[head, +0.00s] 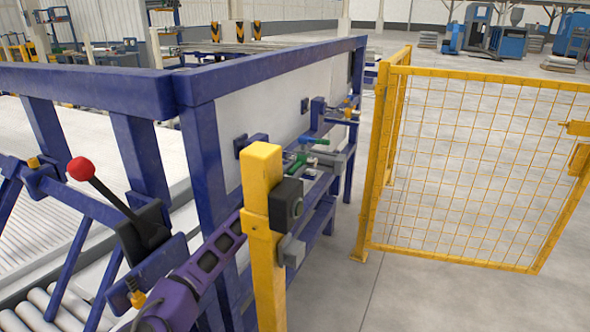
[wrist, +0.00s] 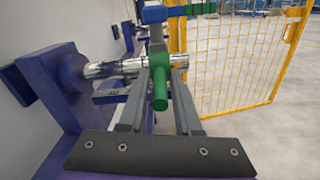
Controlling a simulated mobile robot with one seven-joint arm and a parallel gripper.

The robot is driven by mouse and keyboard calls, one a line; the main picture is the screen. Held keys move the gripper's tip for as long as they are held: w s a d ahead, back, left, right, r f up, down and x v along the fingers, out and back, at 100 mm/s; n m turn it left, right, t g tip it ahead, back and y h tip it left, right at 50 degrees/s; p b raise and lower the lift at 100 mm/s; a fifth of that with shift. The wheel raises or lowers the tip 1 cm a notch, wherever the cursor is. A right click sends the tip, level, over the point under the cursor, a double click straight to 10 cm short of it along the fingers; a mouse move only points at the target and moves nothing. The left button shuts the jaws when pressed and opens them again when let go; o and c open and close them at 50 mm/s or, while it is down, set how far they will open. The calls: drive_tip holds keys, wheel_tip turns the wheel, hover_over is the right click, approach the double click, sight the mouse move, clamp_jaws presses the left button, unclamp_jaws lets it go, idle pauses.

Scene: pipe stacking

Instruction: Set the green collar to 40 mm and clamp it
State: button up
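The green collar (wrist: 160,72) sits around a shiny metal rod (wrist: 108,69) in the wrist view, its round green handle pointing down toward me. The rod runs from a purple mount on the left. The two grey fingers of my gripper (wrist: 160,78) stand one on each side of the collar, close to it. I cannot tell whether they touch it. A small plate with faint marks, perhaps "40", lies below the rod (wrist: 112,92). In the head view the collar (head: 294,165) is small, and my fingers cannot be made out there.
A second green part (wrist: 191,9) and a blue block (wrist: 154,14) lie beyond the collar. A yellow post (head: 263,230) with a dark box stands in front of the rack in the head view. A yellow mesh gate (head: 470,160) is on the right, with clear floor around it.

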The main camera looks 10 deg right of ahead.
clamp_jaws()
idle(1.1)
